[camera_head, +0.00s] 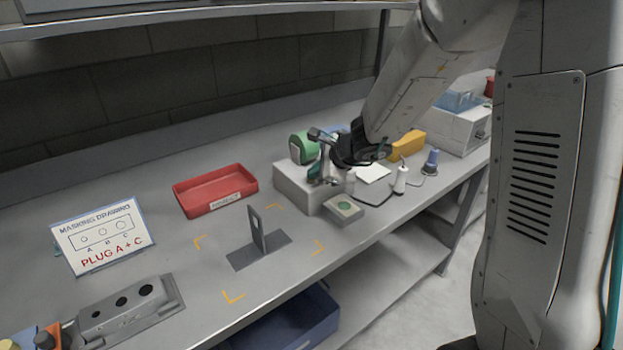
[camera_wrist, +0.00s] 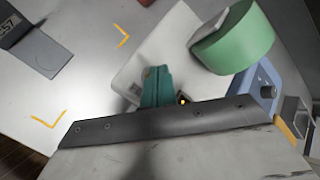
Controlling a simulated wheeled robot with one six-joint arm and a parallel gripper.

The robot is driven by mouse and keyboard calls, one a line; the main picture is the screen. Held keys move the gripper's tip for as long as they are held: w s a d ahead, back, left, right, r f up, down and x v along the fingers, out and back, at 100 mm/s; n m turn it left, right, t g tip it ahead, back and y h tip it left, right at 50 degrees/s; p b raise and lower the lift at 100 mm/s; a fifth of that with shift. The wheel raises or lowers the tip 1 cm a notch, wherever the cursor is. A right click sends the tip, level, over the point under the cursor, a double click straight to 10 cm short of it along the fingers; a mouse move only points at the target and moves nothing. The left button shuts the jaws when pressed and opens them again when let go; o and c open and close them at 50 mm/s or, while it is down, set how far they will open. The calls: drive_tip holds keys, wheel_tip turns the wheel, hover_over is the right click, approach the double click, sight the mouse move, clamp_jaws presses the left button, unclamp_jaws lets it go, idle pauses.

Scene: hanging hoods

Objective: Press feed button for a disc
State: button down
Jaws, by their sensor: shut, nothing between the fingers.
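The feed button (camera_head: 345,205) is a green round button on a small grey box at the front of the bench. Behind it, a pale block-shaped dispenser (camera_head: 294,188) carries a green roll (camera_head: 302,149). The roll also shows in the wrist view (camera_wrist: 232,40), beside the pale block top (camera_wrist: 182,37). My gripper (camera_head: 316,177) points down over the block, left of and behind the button, apart from it. Its teal fingers (camera_wrist: 155,86) are together and hold nothing. Whether the tips touch the block is unclear. The button is not visible in the wrist view. I make out no loose disc.
A white bottle (camera_head: 400,180) and a blue-topped bottle (camera_head: 431,162) stand right of the button box. A red tray (camera_head: 215,191), an upright grey bracket (camera_head: 258,232) and a masking drawing sign (camera_head: 100,237) are to the left.

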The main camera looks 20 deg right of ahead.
sight(315, 182)
idle(0.3)
drive_tip(key=shift+r, duration=0.75)
drive_tip(key=shift+r, duration=0.1)
drive_tip(key=shift+r, duration=2.45)
